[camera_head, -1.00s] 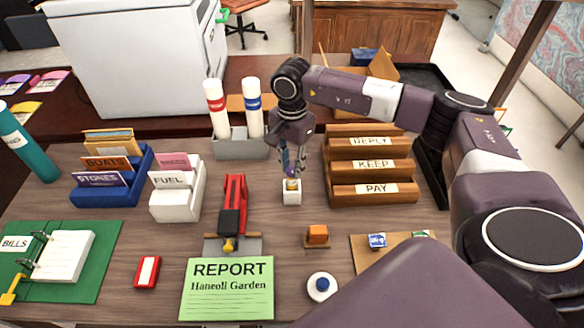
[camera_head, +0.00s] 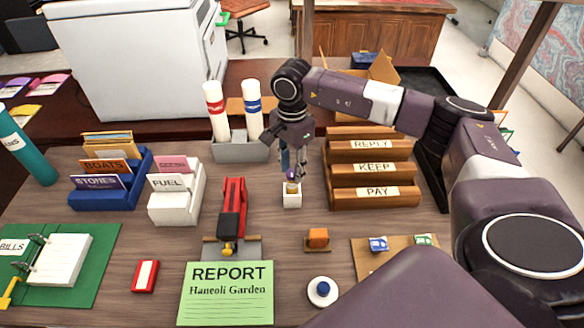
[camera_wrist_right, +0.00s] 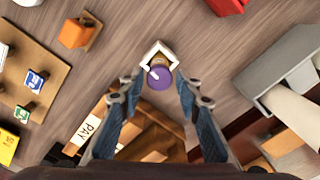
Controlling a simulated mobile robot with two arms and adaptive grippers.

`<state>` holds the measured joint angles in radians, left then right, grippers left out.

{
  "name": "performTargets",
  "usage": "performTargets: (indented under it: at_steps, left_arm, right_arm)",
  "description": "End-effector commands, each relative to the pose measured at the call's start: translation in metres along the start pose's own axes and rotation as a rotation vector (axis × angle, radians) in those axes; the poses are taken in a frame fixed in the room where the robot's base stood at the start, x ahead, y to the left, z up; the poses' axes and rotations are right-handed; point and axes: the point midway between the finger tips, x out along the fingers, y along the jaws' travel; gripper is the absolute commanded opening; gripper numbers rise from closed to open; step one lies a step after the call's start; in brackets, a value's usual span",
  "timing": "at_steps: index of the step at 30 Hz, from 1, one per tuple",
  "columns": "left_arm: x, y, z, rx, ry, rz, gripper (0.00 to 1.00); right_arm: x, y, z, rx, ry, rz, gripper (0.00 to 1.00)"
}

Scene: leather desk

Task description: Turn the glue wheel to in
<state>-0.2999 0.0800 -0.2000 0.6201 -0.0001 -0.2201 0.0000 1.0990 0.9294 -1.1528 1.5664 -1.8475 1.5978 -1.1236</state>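The glue stick stands upright in a small white square holder (camera_head: 292,197) in the middle of the desk. Its purple wheel (camera_wrist_right: 160,77) is on top and faces the right wrist camera, with a pale mark on one side. My right gripper (camera_wrist_right: 160,82) points down over the stick. Its two blue-grey fingers stand on either side of the wheel, with a visible gap on each side, so it is open. My left gripper is in neither view.
A wooden tray rack (camera_head: 374,203) stands right of the holder, a red-and-black stapler (camera_head: 232,208) to the left. Behind is a grey stand (camera_head: 240,151) with two white tubes. An orange block (camera_head: 317,236) and a green report sheet (camera_head: 228,310) lie in front.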

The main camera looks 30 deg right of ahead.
Motion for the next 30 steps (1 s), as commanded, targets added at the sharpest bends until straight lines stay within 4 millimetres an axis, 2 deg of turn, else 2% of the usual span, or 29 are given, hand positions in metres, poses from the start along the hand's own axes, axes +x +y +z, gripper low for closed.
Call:
performTargets:
  at_steps: [10, 14, 24, 30]
  left_arm:
    - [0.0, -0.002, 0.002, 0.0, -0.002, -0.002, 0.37]
    - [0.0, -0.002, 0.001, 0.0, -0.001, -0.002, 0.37]
    - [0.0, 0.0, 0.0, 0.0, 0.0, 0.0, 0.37]
    - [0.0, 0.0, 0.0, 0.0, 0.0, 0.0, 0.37]
  right_arm:
    - [-0.001, 0.0, 0.0, -0.001, -0.001, 0.0, 0.41]
    - [-0.011, -0.001, 0.0, 0.0, -0.001, -0.001, 0.41]
    - [-0.08, -0.001, 0.0, 0.0, -0.001, -0.004, 0.41]
    - [-0.11, -0.001, 0.0, 0.0, -0.001, -0.002, 0.41]
